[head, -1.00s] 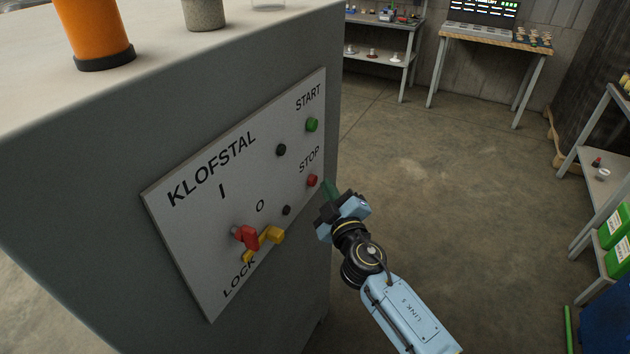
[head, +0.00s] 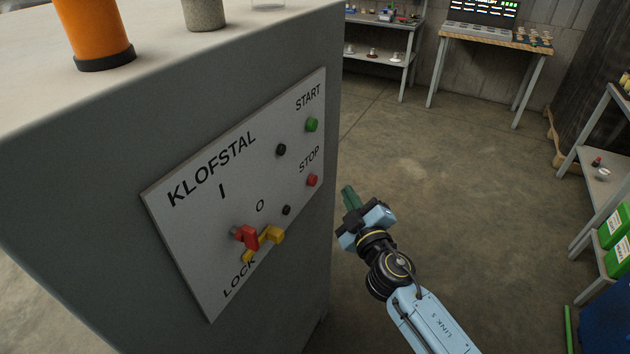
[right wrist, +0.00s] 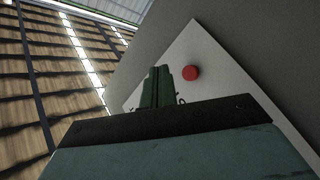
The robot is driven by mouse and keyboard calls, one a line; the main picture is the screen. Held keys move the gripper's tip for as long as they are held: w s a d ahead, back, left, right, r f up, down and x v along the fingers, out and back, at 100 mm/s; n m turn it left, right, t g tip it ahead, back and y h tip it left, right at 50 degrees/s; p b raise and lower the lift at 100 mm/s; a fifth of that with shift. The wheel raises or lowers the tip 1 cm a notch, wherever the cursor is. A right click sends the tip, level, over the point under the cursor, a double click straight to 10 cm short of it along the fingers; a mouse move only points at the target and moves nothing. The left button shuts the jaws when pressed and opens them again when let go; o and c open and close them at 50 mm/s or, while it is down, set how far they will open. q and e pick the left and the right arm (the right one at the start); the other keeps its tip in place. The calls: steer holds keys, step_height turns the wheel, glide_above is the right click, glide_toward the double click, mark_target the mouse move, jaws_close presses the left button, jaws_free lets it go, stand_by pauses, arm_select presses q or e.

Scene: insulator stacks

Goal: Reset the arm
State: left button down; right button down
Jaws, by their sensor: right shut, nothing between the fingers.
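My right arm comes in from the lower right in the head view. Its right gripper (head: 351,197) has green fingers that are shut with nothing between them. It hangs in the air to the right of the grey cabinet's control panel (head: 215,290), apart from it. The panel carries a green START button (head: 312,125), a red STOP button (head: 312,180), a red handle (head: 244,237) and a yellow lock piece (head: 271,236). The right wrist view shows the shut green fingers (right wrist: 162,75) beside a red button (right wrist: 191,73). My left gripper is not in view.
The grey cabinet (head: 90,210) fills the left, with an orange cylinder (head: 98,30) on top. A workbench (head: 490,37) and a shelf (head: 385,57) stand at the back. Another shelf (head: 600,165) stands at the right edge. The floor between is clear.

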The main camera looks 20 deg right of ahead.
steer(key=shift+f, duration=0.1)
stand_by(0.3)
steer(key=s+f+m+g, duration=0.1)
steer(key=s+f+g, duration=0.3)
steer(key=f, duration=0.7)
steer(key=s+f+m+g+b, duration=0.15)
steer(key=s+f, duration=0.35)
steer(key=f, duration=0.6)
steer(key=s+f+m+g+p, duration=0.1)
steer(key=s+f+g, duration=0.3)
steer(key=f, duration=0.7)
steer(key=s+f+m+g, duration=0.1)
steer(key=s+f+g, duration=0.1)
steer(key=s+f, duration=0.4)
steer(key=s+f+m+g+y+b, duration=0.1)
steer(key=s+f+g, duration=0.2)
steer(key=s, duration=1.4)
steer(key=s+a+f+m+g, duration=0.1)
steer(key=s+f+g, duration=0.2)
steer(key=s+f, duration=0.6)
steer(key=shift+s+f, duration=0.2)
steer(key=shift+s, duration=1.05)
steer(key=shift+a, duration=0.1)
